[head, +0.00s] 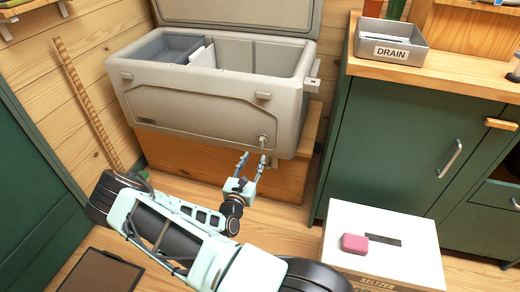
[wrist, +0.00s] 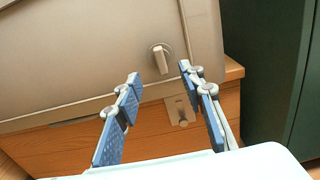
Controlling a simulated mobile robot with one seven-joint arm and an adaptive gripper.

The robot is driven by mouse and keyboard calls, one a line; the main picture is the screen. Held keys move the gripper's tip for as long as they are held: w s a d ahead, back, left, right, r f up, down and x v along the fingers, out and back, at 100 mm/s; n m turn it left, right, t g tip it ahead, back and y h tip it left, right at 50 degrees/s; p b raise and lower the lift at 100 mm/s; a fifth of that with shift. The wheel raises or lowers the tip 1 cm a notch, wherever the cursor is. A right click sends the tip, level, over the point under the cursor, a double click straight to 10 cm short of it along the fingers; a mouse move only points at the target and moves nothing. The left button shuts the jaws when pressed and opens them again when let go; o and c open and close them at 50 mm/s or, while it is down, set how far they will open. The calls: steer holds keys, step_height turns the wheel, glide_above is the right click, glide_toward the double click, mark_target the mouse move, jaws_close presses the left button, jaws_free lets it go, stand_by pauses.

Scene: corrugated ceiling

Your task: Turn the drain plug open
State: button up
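The drain plug (head: 263,140) is a small light knob on the lower right of the front of a beige cooler (head: 190,107). In the wrist view the plug (wrist: 162,57) shows a round base with an upright, slightly tilted tab. My gripper (head: 253,156) is open and just below and in front of the plug. In the wrist view my gripper's fingers (wrist: 158,72) are spread, with the plug beyond and between their tips. Nothing is between the finger pads, and I see no contact with the plug.
The cooler's lid is up, and it stands on a wooden bench (head: 180,160). A small hook-like fitting (wrist: 181,112) is on the bench front below the plug. A green cabinet (head: 390,140) stands right. A white box (head: 400,236) with a pink block (head: 355,243) is at front right.

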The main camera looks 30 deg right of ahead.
mark_target(261, 145)
steer(key=b+x, duration=0.2)
steer(key=x, duration=0.5)
steer(key=shift+w+d, duration=0.25)
steer(key=shift+d, duration=0.05)
steer(key=shift+c, duration=0.3)
jaws_close()
